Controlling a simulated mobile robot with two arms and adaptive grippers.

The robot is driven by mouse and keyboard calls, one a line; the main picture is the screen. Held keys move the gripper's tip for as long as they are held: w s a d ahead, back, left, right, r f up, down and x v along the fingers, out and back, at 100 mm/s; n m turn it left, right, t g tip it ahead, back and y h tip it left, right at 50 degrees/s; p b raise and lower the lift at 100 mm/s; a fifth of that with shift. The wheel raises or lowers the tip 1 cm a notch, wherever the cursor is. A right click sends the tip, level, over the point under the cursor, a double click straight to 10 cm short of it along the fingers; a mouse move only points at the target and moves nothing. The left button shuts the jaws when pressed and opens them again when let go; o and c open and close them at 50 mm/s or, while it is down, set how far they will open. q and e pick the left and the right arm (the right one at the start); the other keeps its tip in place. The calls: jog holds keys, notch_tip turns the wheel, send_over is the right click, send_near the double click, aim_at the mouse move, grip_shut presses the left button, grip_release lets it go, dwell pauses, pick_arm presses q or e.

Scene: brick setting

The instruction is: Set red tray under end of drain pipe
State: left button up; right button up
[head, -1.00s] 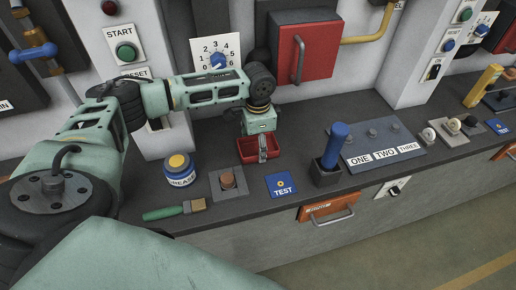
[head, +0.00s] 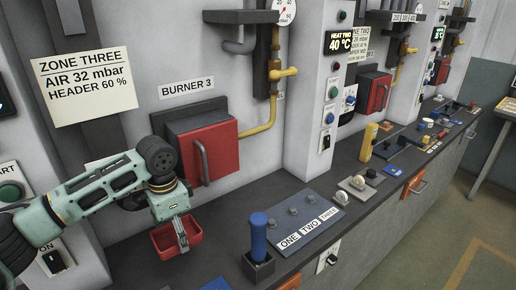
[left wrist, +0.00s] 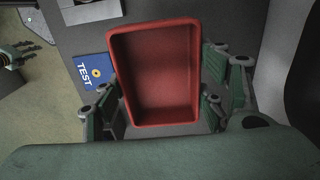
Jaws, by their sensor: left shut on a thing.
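The red tray (head: 168,247) is an open, empty, deep box. A grey pipe elbow (head: 237,46) and yellow pipes (head: 258,129) show on the wall; I cannot tell which is the drain pipe. A teal, clawed part (left wrist: 14,55), perhaps my right gripper, shows at the wrist view's left edge.
A blue-handled lever (head: 258,237) and the ONE TWO THREE panel (head: 303,213) stand right of the tray. A blue TEST plate (left wrist: 93,71) lies beside it. The red Burner 3 box (head: 207,150) juts from the wall. Farther right, a yellow handle (head: 368,142) stands up.

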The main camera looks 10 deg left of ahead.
pick_arm(q)
jog(key=s+d+r+n, duration=0.3)
jog(key=s+d+n, duration=0.5)
jog(key=s+d, duration=0.5)
jog(key=shift+s+d, duration=0.25)
jog(key=shift+s, duration=0.75)
jog(key=shift+w+a+r, duration=0.1)
